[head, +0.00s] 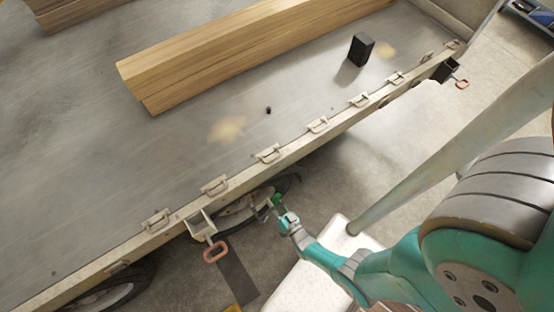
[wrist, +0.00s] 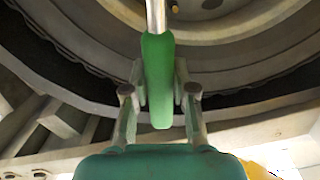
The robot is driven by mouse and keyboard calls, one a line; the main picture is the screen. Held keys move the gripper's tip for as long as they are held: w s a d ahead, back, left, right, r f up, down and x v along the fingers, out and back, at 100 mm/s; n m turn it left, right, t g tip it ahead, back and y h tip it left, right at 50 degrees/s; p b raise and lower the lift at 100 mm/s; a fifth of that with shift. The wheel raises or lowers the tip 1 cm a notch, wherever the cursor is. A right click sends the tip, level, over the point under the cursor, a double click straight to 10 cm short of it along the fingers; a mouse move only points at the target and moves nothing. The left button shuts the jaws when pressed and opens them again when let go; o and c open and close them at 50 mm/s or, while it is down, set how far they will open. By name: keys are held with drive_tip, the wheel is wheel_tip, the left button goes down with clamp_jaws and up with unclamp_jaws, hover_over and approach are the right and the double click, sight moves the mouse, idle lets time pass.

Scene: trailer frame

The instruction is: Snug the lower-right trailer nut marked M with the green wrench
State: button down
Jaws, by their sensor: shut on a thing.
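The green wrench (wrist: 157,80) is between the two fingers of my gripper (wrist: 158,95) in the wrist view. Its green handle points up the picture and its metal shaft runs out of the top edge. My gripper is shut on the handle. In the head view my gripper (head: 284,214) is beside the trailer wheel (head: 238,217), with the green of the wrench (head: 277,200) at its tip. The wheel rim (wrist: 230,20) and dark tyre fill the wrist view behind the wrench. The wrench's working end is out of the wrist view. I cannot make out the nut marked M.
The trailer deck (head: 200,70) carries wooden beams (head: 220,60) and a black block (head: 361,50). Latches line its side rail (head: 330,120). A red-handled bracket (head: 214,252) juts from the rail left of my gripper. A second wheel (head: 105,290) is at lower left.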

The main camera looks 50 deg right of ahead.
idle(0.5)
drive_tip(key=shift+d, duration=0.3)
drive_tip(key=shift+s+d+f+m, duration=0.2)
drive_tip(key=shift+d+f+m, duration=0.15)
drive_tip(key=shift+d, duration=0.2)
drive_tip(key=shift+s+d+f+m, duration=0.15)
drive_tip(key=shift+d+f+m, duration=0.05)
drive_tip(key=shift+d+m, duration=0.3)
drive_tip(key=shift+a, duration=0.1)
